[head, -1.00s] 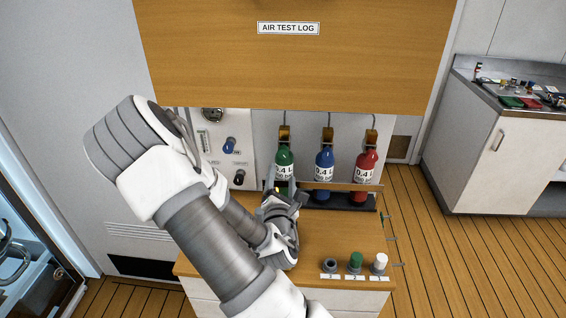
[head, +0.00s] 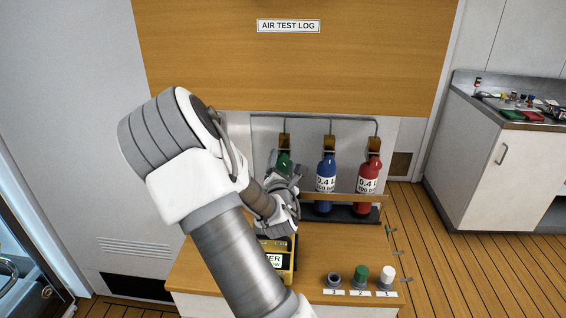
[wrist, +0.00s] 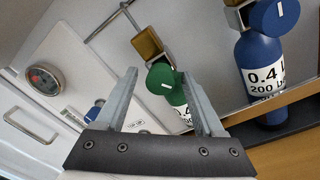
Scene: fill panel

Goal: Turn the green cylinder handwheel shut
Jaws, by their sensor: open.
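The green cylinder (head: 284,162) stands at the left of the row of three, below a brass valve (head: 285,143). My gripper (head: 285,180) covers most of its body in the head view. In the wrist view the round green handwheel (wrist: 161,76), with a white mark, faces the camera in front of the brass valve block (wrist: 147,43). My gripper (wrist: 159,72) is open there, one finger to each side of the handwheel. Whether either finger touches it cannot be told. Part of the green cylinder's label shows below the wheel.
A blue cylinder (head: 325,174) and a red cylinder (head: 368,175) stand to the right behind a wooden rail (head: 345,198). A yellow-edged box (head: 291,262) and small capped pieces (head: 360,274) sit on the counter. A pressure gauge (wrist: 42,77) is at left.

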